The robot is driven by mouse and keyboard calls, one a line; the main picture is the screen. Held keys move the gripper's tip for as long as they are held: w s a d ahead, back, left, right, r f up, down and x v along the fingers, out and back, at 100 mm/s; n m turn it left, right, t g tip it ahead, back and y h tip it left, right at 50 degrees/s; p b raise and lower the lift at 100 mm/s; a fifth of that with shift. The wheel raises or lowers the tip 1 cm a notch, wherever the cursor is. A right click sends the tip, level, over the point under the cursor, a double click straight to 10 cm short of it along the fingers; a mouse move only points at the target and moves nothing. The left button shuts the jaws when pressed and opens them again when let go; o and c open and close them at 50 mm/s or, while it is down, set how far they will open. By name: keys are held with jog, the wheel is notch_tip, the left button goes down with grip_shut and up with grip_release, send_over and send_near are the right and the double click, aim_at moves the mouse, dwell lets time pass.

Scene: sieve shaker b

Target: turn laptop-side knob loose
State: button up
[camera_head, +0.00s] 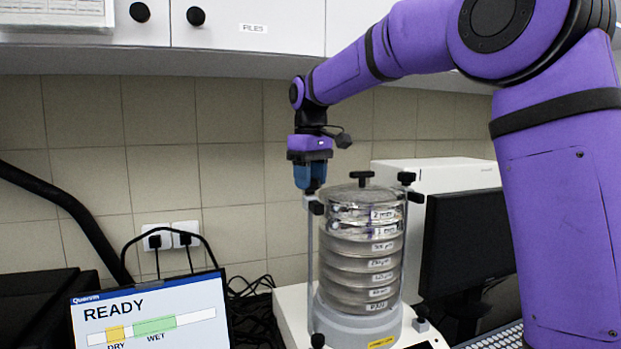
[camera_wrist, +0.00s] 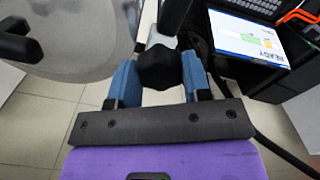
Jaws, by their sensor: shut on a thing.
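The sieve shaker (camera_head: 362,250) stands on the bench with a stack of labelled metal sieves and a clear lid. My gripper (camera_head: 311,180) points down at the top of the shaker's left rod, on the laptop side. In the wrist view my gripper's blue fingers (camera_wrist: 158,80) are shut on the black laptop-side knob (camera_wrist: 158,68), one on each side of it. The fingers hide this knob in the head view. The other black knob (camera_head: 406,178) tops the right rod, and a black lid handle (camera_head: 362,176) sits at the centre.
The laptop (camera_head: 150,315) at the lower left reads READY; it also shows in the wrist view (camera_wrist: 248,38). A white box (camera_head: 430,180) and a dark monitor (camera_head: 468,242) stand behind the shaker to the right. Cabinets (camera_head: 250,25) hang above.

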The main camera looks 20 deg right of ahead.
jog(key=shift+n, duration=0.5)
jog(key=o, duration=0.9)
jog(key=shift+r, duration=0.1)
notch_tip(320, 180, up, 11)
jog(key=shift+f, duration=0.15)
jog(key=shift+s, duration=0.1)
dwell(0.3)
